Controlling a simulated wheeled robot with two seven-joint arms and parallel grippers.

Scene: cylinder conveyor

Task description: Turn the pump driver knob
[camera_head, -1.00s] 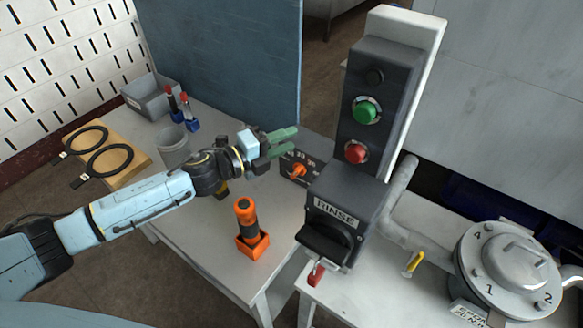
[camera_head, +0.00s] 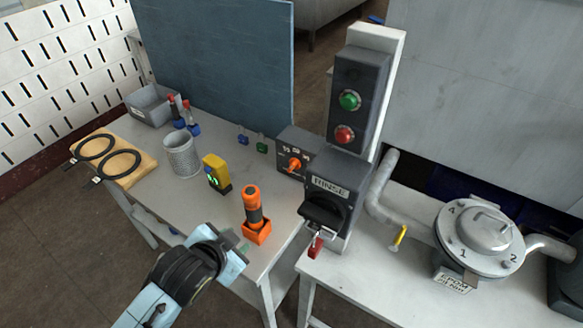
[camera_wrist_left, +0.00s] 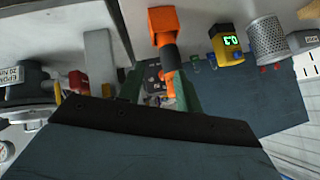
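The pump driver (camera_head: 284,140) is a dark box at the right rear of the left table, beside the rinse box. Its orange knob (camera_head: 293,164) is on the front face, with pale markings around it. My left gripper (camera_head: 243,252) is low, at the table's front edge, clear of the knob and below the orange and black handheld tool. In the wrist view the green fingers (camera_wrist_left: 160,90) are apart, with nothing seen held between them. The dark panel shows between them, partly hidden by the orange tool (camera_wrist_left: 166,38). My right gripper is out of view.
The orange tool (camera_head: 253,206) stands in an orange holder near the table's front. A yellow meter (camera_head: 214,171), a mesh cup (camera_head: 182,156) and a grey bin (camera_head: 151,108) stand to its left. The rinse box (camera_head: 334,192) with a red tag adjoins the pump driver.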

